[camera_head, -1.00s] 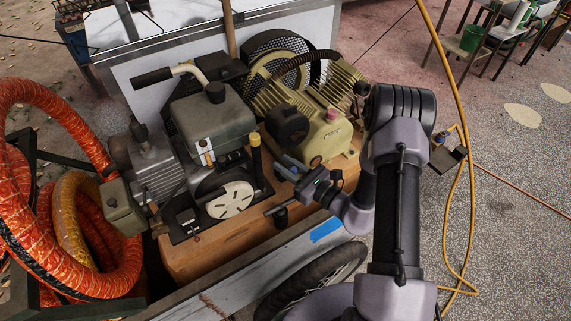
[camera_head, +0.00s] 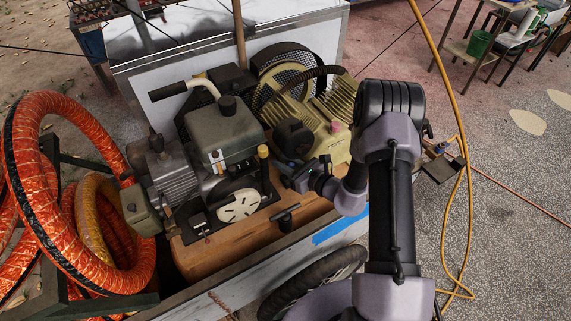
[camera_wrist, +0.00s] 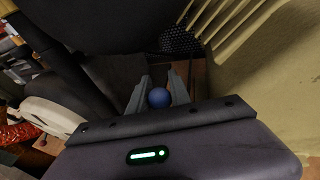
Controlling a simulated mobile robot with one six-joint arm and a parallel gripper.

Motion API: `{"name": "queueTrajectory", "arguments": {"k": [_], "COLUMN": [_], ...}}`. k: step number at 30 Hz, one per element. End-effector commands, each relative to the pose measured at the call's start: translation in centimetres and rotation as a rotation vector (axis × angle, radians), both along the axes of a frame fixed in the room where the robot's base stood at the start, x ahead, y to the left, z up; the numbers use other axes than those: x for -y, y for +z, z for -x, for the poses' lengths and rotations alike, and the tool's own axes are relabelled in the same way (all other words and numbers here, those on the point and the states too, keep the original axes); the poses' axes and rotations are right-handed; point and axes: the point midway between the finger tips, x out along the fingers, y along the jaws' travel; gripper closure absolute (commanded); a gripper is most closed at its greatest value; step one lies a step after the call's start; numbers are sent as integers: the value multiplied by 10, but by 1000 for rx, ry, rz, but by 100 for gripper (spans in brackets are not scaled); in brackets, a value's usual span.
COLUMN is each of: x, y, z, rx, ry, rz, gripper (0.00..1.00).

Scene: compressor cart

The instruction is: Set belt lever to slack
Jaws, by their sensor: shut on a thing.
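A blue ball knob (camera_wrist: 159,98), which looks like the end of the belt lever, sits between the fingers of my gripper (camera_wrist: 159,92) in the wrist view. The fingers are closed on its two sides. The lever's shaft is hidden below the knob, so its angle cannot be told. In the head view my gripper (camera_head: 287,172) reaches low between the dark engine (camera_head: 225,133) and the cream compressor (camera_head: 328,140). The knob is hard to make out there.
A yellow-topped post (camera_head: 263,152) stands just left of my gripper. A black T-handle (camera_head: 285,214) rises in front on the wooden base (camera_head: 200,258). A white slotted disc (camera_head: 238,206) is on the engine's front. Orange hoses (camera_head: 85,120) lie left; a yellow hose (camera_head: 447,90) hangs right.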

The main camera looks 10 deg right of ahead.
Motion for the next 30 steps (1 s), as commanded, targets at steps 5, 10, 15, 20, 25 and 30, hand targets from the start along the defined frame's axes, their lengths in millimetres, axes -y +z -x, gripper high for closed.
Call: {"name": "queueTrajectory", "arguments": {"k": [5,10,15,20,25,30], "x": [0,0,0,0,0,6], "y": [-2,-3,-3,-2,-2,2], "z": [-1,-1,-1,-1,-1,7], "rx": [-2,-3,-4,-2,-2,-3], "ry": [-1,-1,-1,0,0,-3], "rz": [2,2,2,2,1,-1], "gripper": [100,100,70,55,55,55]}}
